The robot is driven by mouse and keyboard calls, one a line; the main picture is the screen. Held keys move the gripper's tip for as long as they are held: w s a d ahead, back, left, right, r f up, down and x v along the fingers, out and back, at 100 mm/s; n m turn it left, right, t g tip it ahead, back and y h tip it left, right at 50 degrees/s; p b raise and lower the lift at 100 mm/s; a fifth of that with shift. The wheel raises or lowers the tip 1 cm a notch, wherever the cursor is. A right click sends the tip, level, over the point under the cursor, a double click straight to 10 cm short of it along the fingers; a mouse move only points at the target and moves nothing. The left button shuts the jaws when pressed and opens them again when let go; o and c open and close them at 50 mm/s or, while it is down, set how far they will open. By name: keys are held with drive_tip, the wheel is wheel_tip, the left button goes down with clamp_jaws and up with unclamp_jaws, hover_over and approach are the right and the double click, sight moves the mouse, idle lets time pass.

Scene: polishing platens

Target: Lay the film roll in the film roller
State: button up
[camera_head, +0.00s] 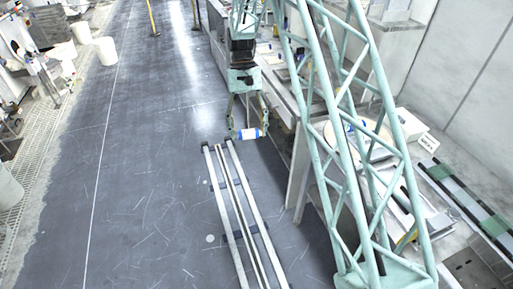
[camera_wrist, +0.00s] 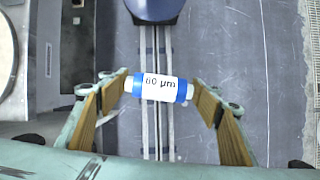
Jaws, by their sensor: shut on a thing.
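The film roll (camera_head: 250,134) is a small white cylinder with blue bands near its ends. In the wrist view the film roll (camera_wrist: 160,88) shows a "60 µm" label and lies crosswise between the two fingers. My gripper (camera_head: 248,128) is shut on the roll's two ends and holds it in the air over the floor, near the far end of the rails. In the wrist view my gripper (camera_wrist: 160,87) has a wood-coloured pad on each finger. I cannot pick out the film roller for certain in either view.
Parallel floor rails (camera_head: 232,200) run toward the front. A long bench stands right of the rails, with a round platen (camera_head: 357,132) and a white box (camera_head: 411,124) on it. A green and black strip (camera_head: 465,200) lies far right. The grey floor (camera_head: 130,180) at left is open.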

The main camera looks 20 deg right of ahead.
drive_tip(key=w+r+m+b, duration=0.1)
drive_tip(key=w+r+b, duration=0.3)
drive_tip(key=r, duration=0.5)
drive_tip(key=shift+w+m+y, duration=0.4)
drive_tip(key=shift+w, duration=0.1)
drive_tip(key=shift+d, duration=0.1)
